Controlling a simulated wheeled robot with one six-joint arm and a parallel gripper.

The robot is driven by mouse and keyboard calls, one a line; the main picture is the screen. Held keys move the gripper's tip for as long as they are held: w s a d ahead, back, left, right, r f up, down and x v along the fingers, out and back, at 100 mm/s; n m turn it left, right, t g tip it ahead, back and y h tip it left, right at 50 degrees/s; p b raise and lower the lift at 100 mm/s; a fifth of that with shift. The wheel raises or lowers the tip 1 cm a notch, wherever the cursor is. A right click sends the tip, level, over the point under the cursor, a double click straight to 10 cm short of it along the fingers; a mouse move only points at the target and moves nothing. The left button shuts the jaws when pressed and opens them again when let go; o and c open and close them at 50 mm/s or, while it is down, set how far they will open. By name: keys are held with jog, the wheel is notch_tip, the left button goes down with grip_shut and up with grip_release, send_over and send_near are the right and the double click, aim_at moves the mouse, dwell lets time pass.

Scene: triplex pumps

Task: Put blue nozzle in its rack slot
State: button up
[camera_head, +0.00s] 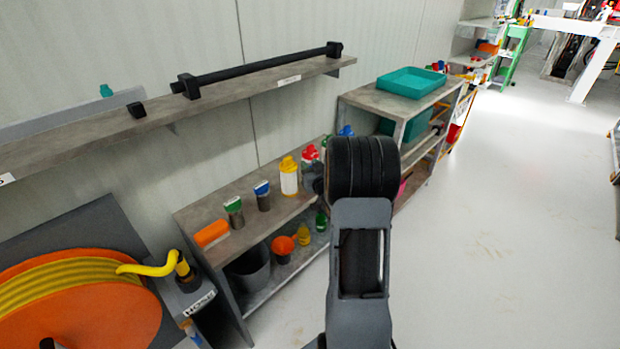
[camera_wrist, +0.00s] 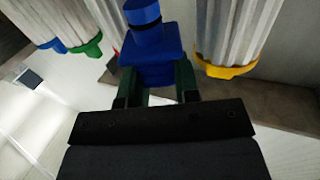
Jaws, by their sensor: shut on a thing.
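In the wrist view my gripper (camera_wrist: 156,80) is shut on a blue piece (camera_wrist: 150,50), which I take to be the blue nozzle. It has a square body between the two dark green fingers and a rounded top. Behind it are ribbed grey cylinders, one with a yellow rim (camera_wrist: 228,70) to the right, others with a green rim (camera_wrist: 88,47) and a blue rim to the left. In the head view my arm hides the gripper. A small blue part (camera_head: 346,131) shows just above the arm; I cannot tell whether it is the nozzle. I cannot make out the rack slot.
A teal tray (camera_head: 411,82) tops another unit. An orange hose reel (camera_head: 85,315) stands lower left. The floor at right is clear.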

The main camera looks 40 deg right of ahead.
jog(key=shift+w+d+f, duration=0.15)
jog(key=shift+w+f, duration=0.2)
jog(key=shift+f, duration=0.2)
jog(key=shift+f+b, duration=0.6)
jog(key=shift+f, duration=0.85)
jog(key=shift+f, duration=0.1)
jog(key=shift+f, duration=0.1)
jog(key=o, duration=0.7)
jog(key=shift+c, duration=0.2)
